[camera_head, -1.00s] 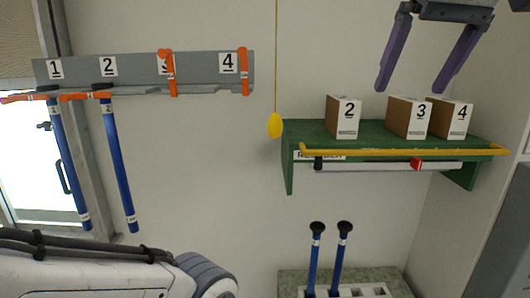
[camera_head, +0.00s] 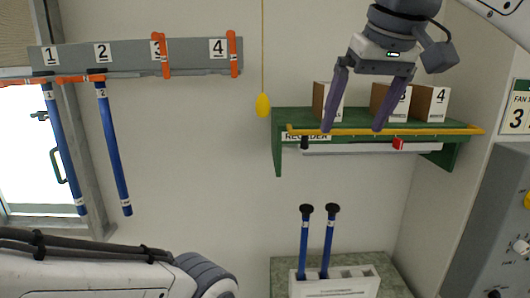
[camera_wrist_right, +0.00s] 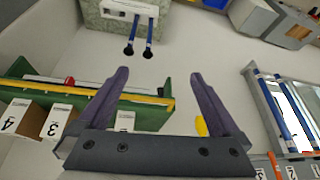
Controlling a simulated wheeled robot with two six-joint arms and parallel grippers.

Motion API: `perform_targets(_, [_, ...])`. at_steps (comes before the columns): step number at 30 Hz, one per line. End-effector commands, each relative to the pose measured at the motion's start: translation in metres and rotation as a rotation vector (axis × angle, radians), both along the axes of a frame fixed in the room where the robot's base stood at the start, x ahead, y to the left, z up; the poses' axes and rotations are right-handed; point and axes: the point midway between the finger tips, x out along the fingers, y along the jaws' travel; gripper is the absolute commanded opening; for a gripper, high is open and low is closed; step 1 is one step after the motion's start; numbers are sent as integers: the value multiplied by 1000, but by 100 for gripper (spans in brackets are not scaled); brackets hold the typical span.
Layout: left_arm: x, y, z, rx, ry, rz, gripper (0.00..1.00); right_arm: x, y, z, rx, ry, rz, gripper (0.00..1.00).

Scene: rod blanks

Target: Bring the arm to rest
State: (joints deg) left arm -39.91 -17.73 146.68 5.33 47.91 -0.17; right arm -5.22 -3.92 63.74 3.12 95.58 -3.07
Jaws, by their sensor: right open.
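My right gripper (camera_head: 353,130) is open and empty. In the head view it hangs from the upper right, with its two purple fingers pointing down in front of the green shelf (camera_head: 290,122). In the right wrist view the fingers (camera_wrist_right: 159,73) are spread apart with nothing between them. The fingers partly cover the numbered boxes on the shelf; whether they touch the shelf cannot be told. My left arm (camera_head: 90,270) lies across the lower left of the head view; its gripper is out of the picture.
A grey wall rack (camera_head: 130,55) holds blue rods at 1 (camera_head: 63,150) and 2 (camera_head: 113,150). Two more blue rods (camera_head: 328,245) stand in a white holder (camera_head: 362,285) below the shelf. A yellow pull (camera_head: 263,105) hangs on a cord. A grey panel (camera_head: 490,230) stands right.

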Motion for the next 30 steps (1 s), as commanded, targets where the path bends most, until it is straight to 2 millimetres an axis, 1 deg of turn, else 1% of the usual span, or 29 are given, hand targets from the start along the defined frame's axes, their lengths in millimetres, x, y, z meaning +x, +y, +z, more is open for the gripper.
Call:
perform_targets(1, [0, 0, -11, 0, 0, 0, 50, -1, 9, -23, 1, 17, 24, 100])
perform_targets(2, [0, 0, -14, 0, 0, 0, 50, -1, 14, -34, 1, 26, 36, 100])
perform_targets(5, [0, 0, -29, -1, -1, 1, 50, -4, 34, -81, 2, 64, 87, 100])
perform_targets(6, [0, 0, -36, -1, -1, 1, 50, -7, 43, -104, 1, 82, 111, 100])
perform_targets(8, [0, 0, -48, -1, -1, 1, 50, -15, 59, -144, 0, 113, 152, 100])
perform_targets(9, [0, 0, -56, 0, 0, 1, 50, -22, 69, -172, -3, 133, 180, 100])
perform_targets(11, [0, 0, -67, 0, 0, 2, 50, -35, 82, -213, -8, 162, 220, 100])
perform_targets(12, [0, 0, -74, 0, 0, 2, 50, -45, 90, -241, -12, 184, 247, 100])
perform_targets(14, [0, 0, -85, 0, 0, 2, 50, -63, 99, -282, -20, 214, 285, 100])
perform_targets(15, [0, 0, -92, 0, 0, 2, 50, -76, 104, -310, -27, 234, 310, 100])
perform_targets(16, [0, 0, -97, 0, 0, 3, 50, -87, 106, -330, -33, 249, 329, 100])
perform_targets(17, [0, 0, -102, 0, 0, 3, 50, -98, 108, -349, -39, 262, 347, 100])
perform_targets(18, [0, 0, -108, 0, 0, 3, 50, -113, 109, -374, -48, 281, 370, 100])
perform_targets(21, [0, 0, -121, 0, 0, 3, 50, -147, 107, -427, -69, 318, 420, 100])
perform_targets(24, [0, 0, -130, 0, 0, 4, 50, -174, 101, -464, -87, 345, 455, 100])
perform_targets(25, [0, 0, -132, 0, 0, 4, 50, -180, 99, -472, -92, 351, 462, 100])
perform_targets(27, [0, 0, -134, 0, 0, 4, 50, -191, 95, -485, -99, 360, 475, 100])
perform_targets(30, [0, 0, -135, -1, 0, 4, 50, -198, 96, -493, -104, 367, 484, 100])
